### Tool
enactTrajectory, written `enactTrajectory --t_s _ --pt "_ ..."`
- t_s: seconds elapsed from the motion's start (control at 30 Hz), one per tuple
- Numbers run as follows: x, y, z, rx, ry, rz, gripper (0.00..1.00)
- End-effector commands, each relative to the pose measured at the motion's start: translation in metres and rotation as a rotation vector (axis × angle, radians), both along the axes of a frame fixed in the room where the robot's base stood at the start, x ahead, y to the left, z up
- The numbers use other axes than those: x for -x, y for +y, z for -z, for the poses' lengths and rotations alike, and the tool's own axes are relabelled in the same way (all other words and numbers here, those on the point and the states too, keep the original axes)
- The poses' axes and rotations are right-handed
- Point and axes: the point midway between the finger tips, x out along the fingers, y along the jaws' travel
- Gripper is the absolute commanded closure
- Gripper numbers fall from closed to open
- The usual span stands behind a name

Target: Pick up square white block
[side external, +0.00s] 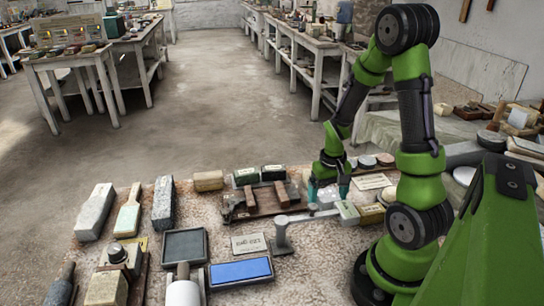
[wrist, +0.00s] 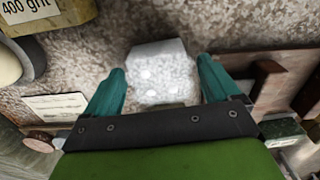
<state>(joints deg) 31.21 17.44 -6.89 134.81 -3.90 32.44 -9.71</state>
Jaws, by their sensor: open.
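A square white block (wrist: 162,72) with a speckled face and a few bright spots lies on the rough tabletop, in the upper middle of the wrist view. In the side external view it shows as a pale patch (side external: 327,197), partly hidden by my gripper (side external: 328,189). In the wrist view my gripper (wrist: 160,66) is open, with one teal finger on each side of the block. A gap shows between the block and each finger. I cannot tell how far down the fingers reach beside it.
A wooden rack (wrist: 268,85) stands close to the right finger in the wrist view. A "400 grit" block (wrist: 45,14) and a white card (wrist: 55,106) lie to the left.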

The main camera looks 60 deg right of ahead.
Motion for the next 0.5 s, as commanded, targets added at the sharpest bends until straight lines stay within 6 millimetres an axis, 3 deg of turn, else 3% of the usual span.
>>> enactTrajectory --t_s 0.27,0.5 --pt "-0.0001 0.0 0.004 0.001 -0.001 0.0 0.11" --pt "-0.0001 0.0 0.0037 0.001 -0.001 0.0 0.47"
